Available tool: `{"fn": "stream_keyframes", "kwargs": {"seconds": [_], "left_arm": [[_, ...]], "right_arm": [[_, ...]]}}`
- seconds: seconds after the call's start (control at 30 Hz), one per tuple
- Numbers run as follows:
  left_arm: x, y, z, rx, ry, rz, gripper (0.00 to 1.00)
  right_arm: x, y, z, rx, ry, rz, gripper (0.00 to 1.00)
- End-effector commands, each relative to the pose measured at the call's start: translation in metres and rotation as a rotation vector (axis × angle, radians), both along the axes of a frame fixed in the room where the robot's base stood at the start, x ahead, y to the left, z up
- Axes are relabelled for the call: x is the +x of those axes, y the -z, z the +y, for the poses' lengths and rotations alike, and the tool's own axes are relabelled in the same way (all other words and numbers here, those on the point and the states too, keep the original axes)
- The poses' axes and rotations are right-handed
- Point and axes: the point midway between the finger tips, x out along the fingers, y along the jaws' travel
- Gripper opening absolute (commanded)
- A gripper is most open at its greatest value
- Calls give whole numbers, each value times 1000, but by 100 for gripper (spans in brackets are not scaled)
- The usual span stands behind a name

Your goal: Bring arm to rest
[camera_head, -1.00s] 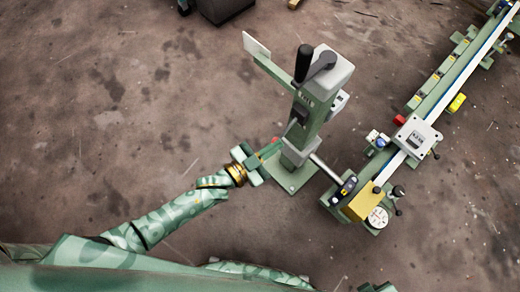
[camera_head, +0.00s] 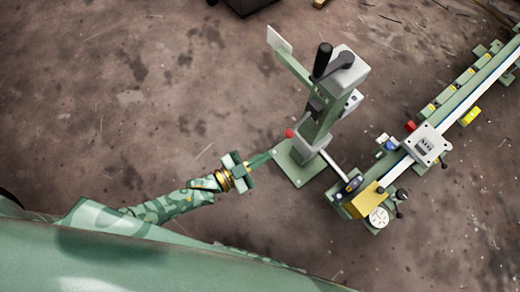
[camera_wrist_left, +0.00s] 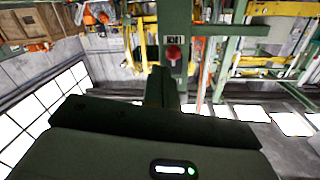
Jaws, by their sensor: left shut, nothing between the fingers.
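My left gripper (camera_head: 262,159) is shut and empty in the head view. Its fingertips point right, close to the base plate of the green ring inverter (camera_head: 310,140); I cannot tell if they touch it. The inverter has a black-handled lever on top and a red button (camera_head: 289,133) on its left side. In the left wrist view the shut left gripper (camera_wrist_left: 162,88) points at a green post with a red button (camera_wrist_left: 173,53). My right gripper is not in view.
A long green rail (camera_head: 470,95) runs to the upper right, with a grey counter box (camera_head: 425,146) and a brass-coloured block (camera_head: 366,200) along it. A dark object (camera_head: 248,5) lies at the top edge. The floor at left is clear.

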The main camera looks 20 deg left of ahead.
Motion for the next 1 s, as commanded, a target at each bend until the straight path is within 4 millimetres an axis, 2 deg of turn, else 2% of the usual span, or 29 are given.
{"fn": "stream_keyframes", "kwargs": {"seconds": [0.33,0.77,0.93,1.0], "left_arm": [[-5,5,5,-2,0,-1,0],[-5,5,4,-3,0,4,0],[-3,34,6,141,-7,105,0],[8,47,15,253,-44,172,0]], "right_arm": [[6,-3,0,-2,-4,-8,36],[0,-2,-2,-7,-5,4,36],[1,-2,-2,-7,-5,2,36],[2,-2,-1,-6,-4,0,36]]}}
